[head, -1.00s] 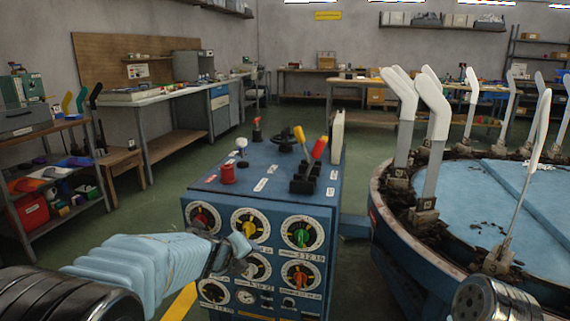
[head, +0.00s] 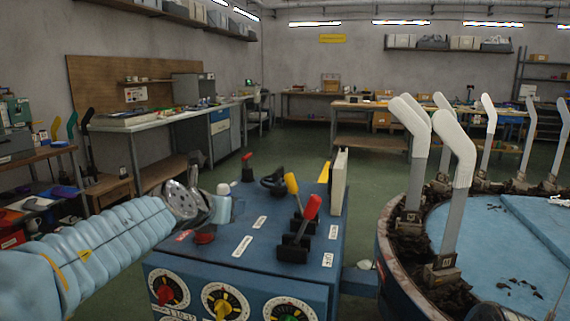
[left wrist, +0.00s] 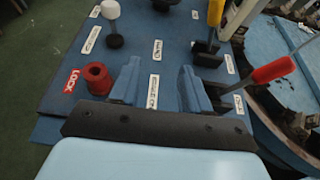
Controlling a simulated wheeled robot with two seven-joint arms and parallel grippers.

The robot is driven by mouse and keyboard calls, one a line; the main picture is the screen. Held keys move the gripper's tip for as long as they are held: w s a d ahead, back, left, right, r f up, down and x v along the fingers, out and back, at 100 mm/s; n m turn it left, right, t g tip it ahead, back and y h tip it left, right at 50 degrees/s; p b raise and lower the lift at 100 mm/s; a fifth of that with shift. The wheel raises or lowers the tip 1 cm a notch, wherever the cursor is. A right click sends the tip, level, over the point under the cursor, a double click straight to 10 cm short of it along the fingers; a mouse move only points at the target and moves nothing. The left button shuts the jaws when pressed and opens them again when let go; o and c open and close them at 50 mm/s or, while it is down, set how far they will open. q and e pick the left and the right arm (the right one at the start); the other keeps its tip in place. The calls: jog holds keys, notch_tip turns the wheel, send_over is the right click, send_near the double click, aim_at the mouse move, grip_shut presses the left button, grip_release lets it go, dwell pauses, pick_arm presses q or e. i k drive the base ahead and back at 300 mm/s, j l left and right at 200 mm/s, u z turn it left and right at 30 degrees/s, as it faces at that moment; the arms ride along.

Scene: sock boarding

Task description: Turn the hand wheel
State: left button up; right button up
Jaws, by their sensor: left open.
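The black hand wheel (head: 274,182) stands on the far part of the blue console's top (head: 255,215). In the left wrist view, only a dark piece at the top edge, probably its lower part, shows. My left gripper (head: 207,205) is over the console's left side, left of and nearer than the wheel, and apart from it. In the left wrist view its two fingers (left wrist: 160,85) are spread, with nothing between them but the console top below. Of my right arm, only a link shows at the head view's bottom edge; its gripper is out of view.
Close to the left gripper are a red knob (left wrist: 97,78) and a white-topped lever (left wrist: 112,22). Yellow-handled (head: 291,184) and red-handled (head: 312,207) levers stand right of it. A round machine with white upright forms (head: 455,145) is at the right.

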aim_at(277, 176)
jog(key=i+l, duration=0.15)
jog(key=i, duration=0.3)
jog(key=i+l, duration=0.1)
jog(key=i, duration=0.3)
